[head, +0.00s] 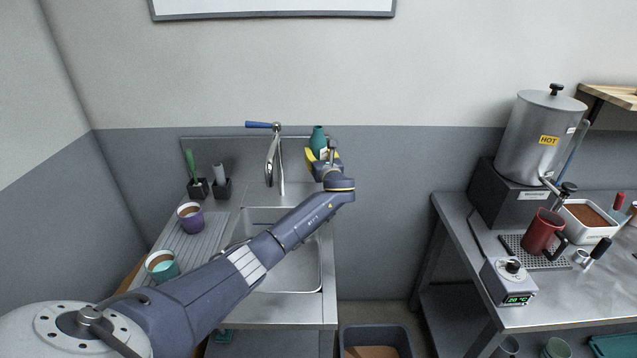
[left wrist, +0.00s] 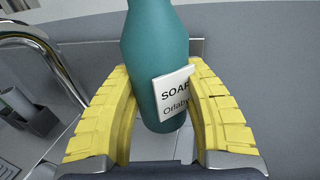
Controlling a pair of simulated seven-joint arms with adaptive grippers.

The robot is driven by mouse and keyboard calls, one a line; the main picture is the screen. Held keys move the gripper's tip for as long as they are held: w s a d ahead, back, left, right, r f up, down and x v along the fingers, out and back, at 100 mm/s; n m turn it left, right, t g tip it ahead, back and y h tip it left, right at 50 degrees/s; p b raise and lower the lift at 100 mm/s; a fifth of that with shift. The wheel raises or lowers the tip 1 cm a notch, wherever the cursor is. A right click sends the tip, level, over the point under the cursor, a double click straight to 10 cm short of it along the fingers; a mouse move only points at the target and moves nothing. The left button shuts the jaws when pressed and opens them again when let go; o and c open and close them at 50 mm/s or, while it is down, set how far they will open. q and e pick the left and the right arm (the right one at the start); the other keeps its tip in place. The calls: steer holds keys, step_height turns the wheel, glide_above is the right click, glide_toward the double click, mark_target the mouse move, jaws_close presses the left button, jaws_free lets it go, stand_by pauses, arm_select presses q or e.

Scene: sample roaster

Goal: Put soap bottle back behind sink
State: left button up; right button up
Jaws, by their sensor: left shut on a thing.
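The soap bottle is teal with a white label reading "SOAP"; it fills the middle of the left wrist view (left wrist: 148,60) and its top shows in the head view (head: 318,135). My left gripper (head: 322,155) is shut on the bottle, with yellow fingers on both sides of it in the left wrist view (left wrist: 163,110). The bottle looks about upright, at the back right of the sink (head: 312,262), near the backsplash. Its base is hidden, so I cannot tell whether it rests on the ledge. My right gripper is not in view.
The faucet (head: 281,165) with a blue lever stands left of the bottle. Two dark holders (head: 197,188) with brushes stand at the back left. A purple cup (head: 190,217) and a teal cup (head: 161,266) are on the drainboard. A gap separates the sink from the right table (head: 560,305).

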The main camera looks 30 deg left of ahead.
arm_select(q)
steer(key=shift+f, duration=5.8)
steer(key=shift+f, duration=0.1)
steer(key=o, duration=1.3)
steer(key=shift+c, duration=0.2)
